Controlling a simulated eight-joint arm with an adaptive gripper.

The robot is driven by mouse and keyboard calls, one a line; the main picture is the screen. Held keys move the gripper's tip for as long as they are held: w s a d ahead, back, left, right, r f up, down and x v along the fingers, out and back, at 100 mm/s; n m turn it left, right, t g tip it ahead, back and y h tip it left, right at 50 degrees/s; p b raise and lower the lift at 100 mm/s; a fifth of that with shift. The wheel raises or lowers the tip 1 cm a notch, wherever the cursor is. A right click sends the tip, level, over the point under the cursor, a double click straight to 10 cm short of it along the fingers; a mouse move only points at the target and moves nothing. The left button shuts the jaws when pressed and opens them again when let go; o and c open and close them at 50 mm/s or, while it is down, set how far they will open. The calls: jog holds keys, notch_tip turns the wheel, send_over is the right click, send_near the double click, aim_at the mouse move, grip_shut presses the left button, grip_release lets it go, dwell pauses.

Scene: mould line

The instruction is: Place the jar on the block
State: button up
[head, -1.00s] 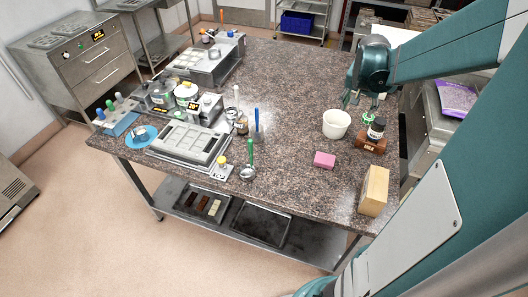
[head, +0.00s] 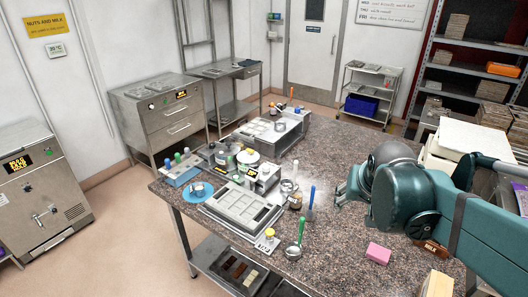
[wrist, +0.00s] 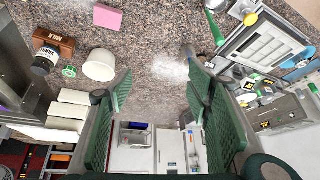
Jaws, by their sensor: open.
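The jar (wrist: 43,63), small and dark with a black cap and a pale label, shows at the left of the wrist view. It overlaps the brown block (wrist: 66,41) marked MILK and appears to stand upright on it; its base contact is not clear. In the head view only a bit of the block (head: 431,249) shows below my arm, and the jar is hidden. My gripper (head: 346,187) is in front of the table's right part, apart from the jar. In the wrist view its green fingers (wrist: 158,66) are spread wide with nothing between them.
A white cup (wrist: 99,65) and a small green item (wrist: 69,71) are beside the jar. A pink block (head: 378,253) lies toward the near edge. A grey mould tray (head: 240,207), ladle (head: 294,250) and pots crowd the table's left side.

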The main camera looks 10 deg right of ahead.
jog(key=s+a+n+t+y, duration=0.1)
jog(key=s+a+n, duration=0.3)
jog(key=s+a, duration=0.4)
jog(key=a+y, duration=0.1)
jog(key=a, duration=0.6)
jog(key=shift+f+n, duration=0.3)
jog(key=shift+n, duration=0.1)
